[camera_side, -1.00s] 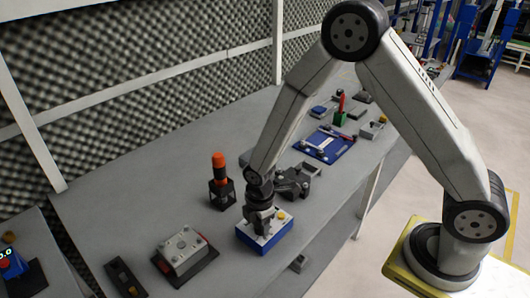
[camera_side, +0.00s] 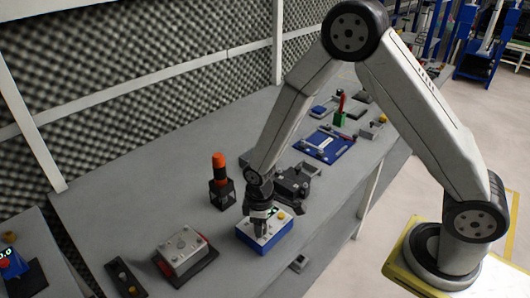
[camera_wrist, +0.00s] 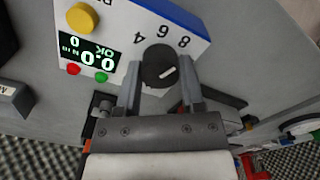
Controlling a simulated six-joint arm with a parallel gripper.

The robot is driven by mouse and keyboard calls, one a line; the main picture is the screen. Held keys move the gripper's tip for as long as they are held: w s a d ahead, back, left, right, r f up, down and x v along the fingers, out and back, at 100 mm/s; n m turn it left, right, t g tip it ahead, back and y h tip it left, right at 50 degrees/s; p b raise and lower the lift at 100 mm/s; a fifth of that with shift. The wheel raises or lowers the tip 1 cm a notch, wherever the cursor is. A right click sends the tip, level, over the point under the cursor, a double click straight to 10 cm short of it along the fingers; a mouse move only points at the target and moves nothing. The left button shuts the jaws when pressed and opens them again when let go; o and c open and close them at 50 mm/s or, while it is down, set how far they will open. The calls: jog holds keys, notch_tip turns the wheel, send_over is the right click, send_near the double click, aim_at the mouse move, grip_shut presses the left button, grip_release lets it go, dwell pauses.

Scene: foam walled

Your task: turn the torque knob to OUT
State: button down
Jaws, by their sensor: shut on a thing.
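The torque tester is a blue box (camera_side: 265,245) with a white top; the wrist view shows its white face (camera_wrist: 118,25). Its black round knob (camera_wrist: 157,58) has a short white mark at its lower right in the wrist view. The figures 4, 6 and 8 are printed beside the knob; I cannot see an OUT label. My gripper (camera_wrist: 161,68) is shut on the knob, one finger on each side. In the side view, my gripper (camera_side: 259,222) points down onto the box top. The display (camera_wrist: 90,52) reads 0.0 and OK.
On the face are a yellow button (camera_wrist: 82,18) and small red and green buttons. An orange-topped black stand (camera_side: 220,180) is behind to the left. A grey box on a dark base (camera_side: 184,252) stands to the left. A black fixture (camera_side: 293,183) is close behind my gripper.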

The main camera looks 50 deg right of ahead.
jog(key=m, duration=0.4)
jog(key=shift+m, duration=0.3)
jog(key=m, duration=0.4)
jog(key=shift+m, duration=0.4)
jog(key=shift+c, duration=1)
grip_release()
jog(key=shift+r, duration=0.1)
jog(key=shift+r, duration=3.8)
jog(key=shift+r, duration=0.1)
